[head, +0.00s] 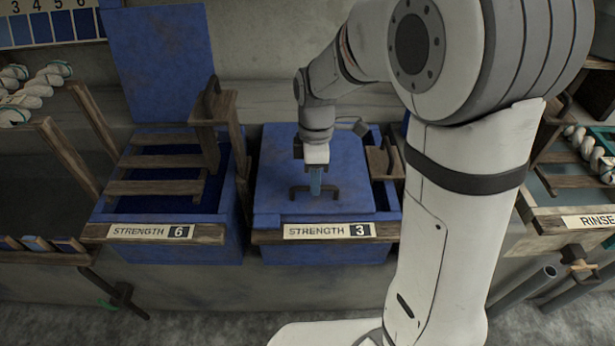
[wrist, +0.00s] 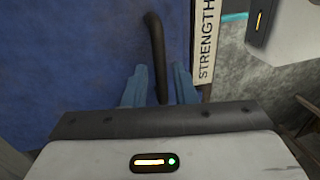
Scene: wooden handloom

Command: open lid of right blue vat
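The right blue vat (head: 322,253) carries the label STRENGTH 3 (head: 328,231). Its blue lid (head: 272,170) lies flat and shut on top, with a dark bar handle (head: 334,192) near the front edge. My gripper (head: 316,190) points down at the handle's middle. In the wrist view, my gripper (wrist: 160,88) has its two blue fingers apart, one on each side of the handle (wrist: 156,50). A gap shows between each finger and the bar, so it is open around the handle. The lid also fills the left of the wrist view (wrist: 75,55).
The left blue vat (head: 172,257), labelled STRENGTH 6, stands beside it with its lid (head: 160,60) raised upright. A wooden bracket (head: 384,160) sits at the right vat's right edge. A RINSE trough (head: 575,221) is at far right. My arm hides the space between.

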